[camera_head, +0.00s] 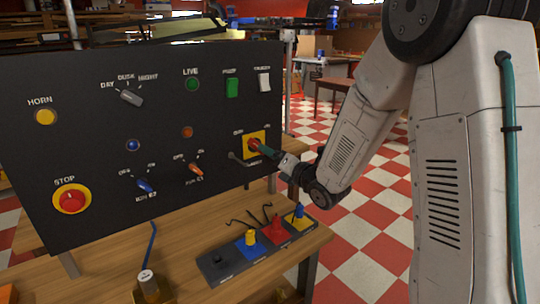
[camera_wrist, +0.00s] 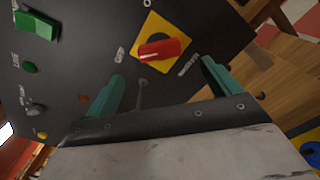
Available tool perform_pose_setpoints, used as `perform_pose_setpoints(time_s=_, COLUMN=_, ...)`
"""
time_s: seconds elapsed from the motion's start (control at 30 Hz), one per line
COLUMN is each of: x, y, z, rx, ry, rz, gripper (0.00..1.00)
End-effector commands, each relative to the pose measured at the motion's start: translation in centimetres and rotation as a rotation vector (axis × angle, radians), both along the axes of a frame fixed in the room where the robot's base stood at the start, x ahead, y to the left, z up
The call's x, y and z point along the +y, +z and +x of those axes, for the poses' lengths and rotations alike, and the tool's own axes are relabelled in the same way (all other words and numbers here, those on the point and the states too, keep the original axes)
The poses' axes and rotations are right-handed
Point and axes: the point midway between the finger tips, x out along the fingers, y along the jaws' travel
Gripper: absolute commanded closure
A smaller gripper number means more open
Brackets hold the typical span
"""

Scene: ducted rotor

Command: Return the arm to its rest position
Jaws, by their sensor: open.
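My gripper (camera_wrist: 160,88) is open, with its two green fingers apart and nothing between them in the wrist view. It is in front of the right side of the black control panel (camera_head: 90,105). A red rotary handle on a yellow plate (camera_wrist: 165,48) lies just beyond the fingertips in the wrist view. In the head view the gripper (camera_head: 268,152) is close to the yellow plate (camera_head: 255,138) and partly covers the red handle. I cannot tell from the head view whether they touch. My arm reaches in from the right, bent at the elbow.
A wooden table (camera_head: 190,232) carries the panel. A tray (camera_head: 222,266) with blue, red and yellow pieces stands below my gripper. A yellow-brown container (camera_head: 152,288) is at the front left. The checkered floor (camera_head: 365,245) shows open room to the right.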

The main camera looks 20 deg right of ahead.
Motion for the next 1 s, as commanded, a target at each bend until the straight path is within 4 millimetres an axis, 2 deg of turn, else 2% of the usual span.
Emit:
perform_pose_setpoints(time_s=0.47, x=-0.1, y=0.1, z=-0.1, rx=0.006, ry=-0.003, rz=0.003, gripper=0.11)
perform_pose_setpoints(time_s=0.57, x=-0.3, y=0.6, z=-0.3, rx=0.054, ry=-0.026, rz=0.043, gripper=0.11)
perform_pose_setpoints(time_s=0.67, x=-0.9, y=1.4, z=-1.0, rx=0.173, ry=-0.093, rz=0.143, gripper=0.11)
perform_pose_setpoints(time_s=0.77, x=-1.9, y=2.4, z=-2.7, rx=0.336, ry=-0.211, rz=0.308, gripper=0.11)
perform_pose_setpoints(time_s=0.87, x=-2.9, y=3.1, z=-5.5, rx=0.496, ry=-0.362, rz=0.507, gripper=0.11)
perform_pose_setpoints(time_s=1.0, x=-3.9, y=3.8, z=-10.8, rx=0.685, ry=-0.605, rz=0.807, gripper=0.11)
